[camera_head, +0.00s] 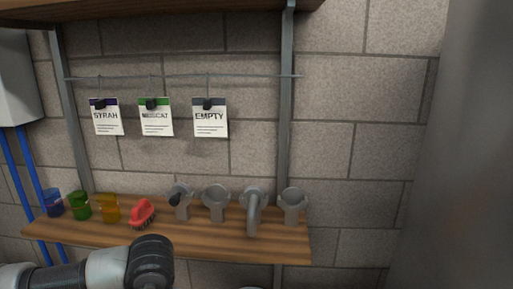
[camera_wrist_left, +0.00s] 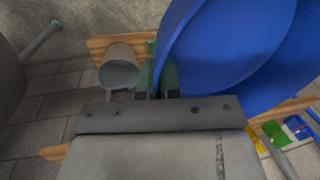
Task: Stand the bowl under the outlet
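A large blue bowl (camera_wrist_left: 225,50) fills the upper right of the left wrist view, tilted in the picture, with its inside partly showing. My left gripper (camera_wrist_left: 159,78) has its green fingers on either side of the bowl's rim and appears shut on it. In the head view my left arm enters at the lower left; its gripper and the bowl are out of frame there. I cannot identify the outlet with certainty. My right gripper is in neither view.
A wooden shelf (camera_head: 225,240) carries several grey fittings (camera_head: 215,203), a red brush (camera_head: 142,213) and blue, green (camera_head: 79,206) and amber cups. Cards hang from a rail above. A grey bucket-like container (camera_wrist_left: 118,67) is left of the bowl in the wrist view.

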